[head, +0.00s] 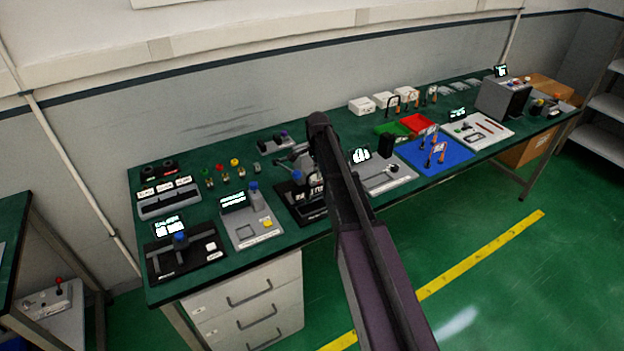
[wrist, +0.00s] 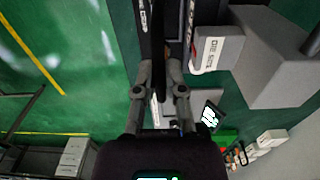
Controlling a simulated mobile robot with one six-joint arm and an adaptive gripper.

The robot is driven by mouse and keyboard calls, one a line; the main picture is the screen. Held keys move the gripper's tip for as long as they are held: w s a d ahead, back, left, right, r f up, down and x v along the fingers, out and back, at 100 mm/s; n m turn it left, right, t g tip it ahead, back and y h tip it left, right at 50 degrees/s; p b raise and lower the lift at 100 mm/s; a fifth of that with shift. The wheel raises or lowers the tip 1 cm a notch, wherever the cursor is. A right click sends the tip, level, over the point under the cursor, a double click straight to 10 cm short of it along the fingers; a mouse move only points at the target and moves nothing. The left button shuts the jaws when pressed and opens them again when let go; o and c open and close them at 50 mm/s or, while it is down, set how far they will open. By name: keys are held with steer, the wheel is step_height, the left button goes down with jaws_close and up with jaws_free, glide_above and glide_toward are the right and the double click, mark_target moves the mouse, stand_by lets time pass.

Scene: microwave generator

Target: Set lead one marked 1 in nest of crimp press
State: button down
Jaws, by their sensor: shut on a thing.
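My gripper (wrist: 159,68) is shut on a dark, narrow thing (wrist: 158,35), seen between its fingertips in the wrist view; it appears to be the lead. I cannot read a mark 1 on it. The black crimp press (head: 296,202) stands at the bench's front edge in the head view, partly behind my arm. A black part with white lettering (wrist: 143,14), apparently of the press, is just ahead of the fingertips in the wrist view. A white block marked DIE (wrist: 216,48) sits to the right. The nest and the lead's far end are not clear.
Left of the press is a grey station with a yellow part (head: 243,230). Right of it are a grey plate (head: 392,178) and a blue mat (head: 440,158) holding several leads. A large grey block (wrist: 270,62) is right of my gripper. The aisle floor is open.

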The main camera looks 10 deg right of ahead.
steer(key=shift+w+a+f+b, duration=0.1)
steer(key=shift+a+f+b, duration=0.05)
steer(key=shift+f+b, duration=0.45)
steer(key=shift+w+a+f+b, duration=0.1)
steer(key=shift+w+f+b, duration=0.05)
steer(key=shift+f+b, duration=0.5)
steer(key=shift+w+a+f+b, duration=0.1)
steer(key=shift+a+f+b, duration=0.05)
steer(key=shift+f+b, duration=1)
steer(key=shift+b, duration=0.05)
steer(key=c, duration=0.7)
jaws_free()
steer(key=shift+r+p, duration=0.25)
steer(key=shift+p, duration=0.05)
step_height(320, 180, up, 13)
steer(key=p, duration=1.2)
steer(key=shift+f+p, duration=0.15)
steer(key=shift+p, duration=0.2)
